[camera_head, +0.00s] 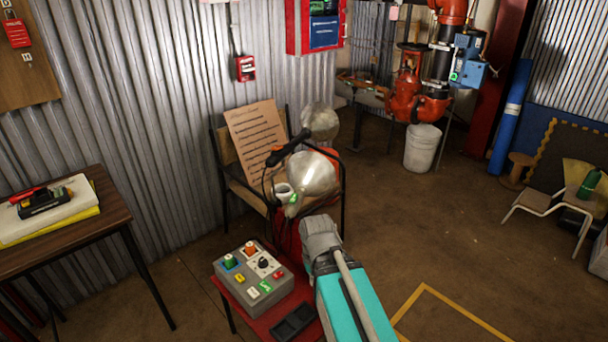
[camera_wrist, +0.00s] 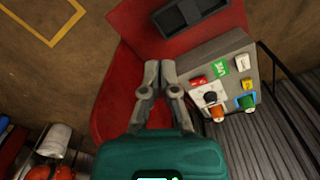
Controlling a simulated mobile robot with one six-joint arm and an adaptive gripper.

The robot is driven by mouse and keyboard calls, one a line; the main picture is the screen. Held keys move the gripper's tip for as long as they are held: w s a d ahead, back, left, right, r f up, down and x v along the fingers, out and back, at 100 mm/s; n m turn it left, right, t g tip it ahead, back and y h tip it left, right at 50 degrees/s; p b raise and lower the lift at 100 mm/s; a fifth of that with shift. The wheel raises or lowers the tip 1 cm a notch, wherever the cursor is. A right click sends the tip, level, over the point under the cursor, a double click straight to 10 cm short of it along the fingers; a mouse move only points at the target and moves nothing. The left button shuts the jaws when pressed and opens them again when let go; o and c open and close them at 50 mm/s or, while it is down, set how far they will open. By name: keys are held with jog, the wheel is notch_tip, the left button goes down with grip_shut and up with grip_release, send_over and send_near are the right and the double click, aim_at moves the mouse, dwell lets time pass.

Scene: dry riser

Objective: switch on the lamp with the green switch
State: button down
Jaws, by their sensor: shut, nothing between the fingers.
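The green switch (camera_head: 229,261) sits on a grey control box (camera_head: 228,285), beside an orange switch (camera_head: 250,248) and a black knob (camera_head: 263,263). The green switch also shows in the wrist view (camera_wrist: 248,102), at the box's lower right. A silvery dome-shaped lamp head (camera_head: 313,176) stands behind the box, with a small green glow near its lower edge. I cannot tell whether the lamp is lit. My gripper (camera_wrist: 160,66) is shut and empty, apart from the box and to its left in the wrist view.
The box rests on a red table (camera_head: 262,325) with a black tray (camera_head: 293,322). A chair with a printed board (camera_head: 258,138) stands behind. A wooden table (camera_head: 90,235) is at left. Open floor lies to the right.

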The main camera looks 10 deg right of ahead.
jog(key=w+d+r+n+t+y+p, duration=0.2)
jog(key=w+r+n+p, duration=0.9)
jog(key=w+r+p, duration=1.2)
jog(key=shift+w+d+r+n+p, duration=0.2)
jog(key=shift+w+r+n+p, duration=0.15)
jog(key=shift+w+r, duration=0.3)
jog(key=shift+s+f, duration=0.1)
jog(key=b, duration=1)
send_over(294, 195)
jog(key=s, duration=0.1)
jog(key=f, duration=0.9)
jog(key=shift+s+f, duration=0.2)
jog(key=shift+f, duration=0.1)
jog(key=shift+w+d+f+b, duration=0.1)
jog(key=shift+w+f+b, duration=0.1)
jog(key=shift+f+b, duration=0.7)
jog(key=shift+w+d+f+b, duration=0.1)
jog(key=shift+w+f+b, duration=0.05)
jog(key=shift+f+b, duration=0.75)
jog(key=shift+d, duration=0.1)
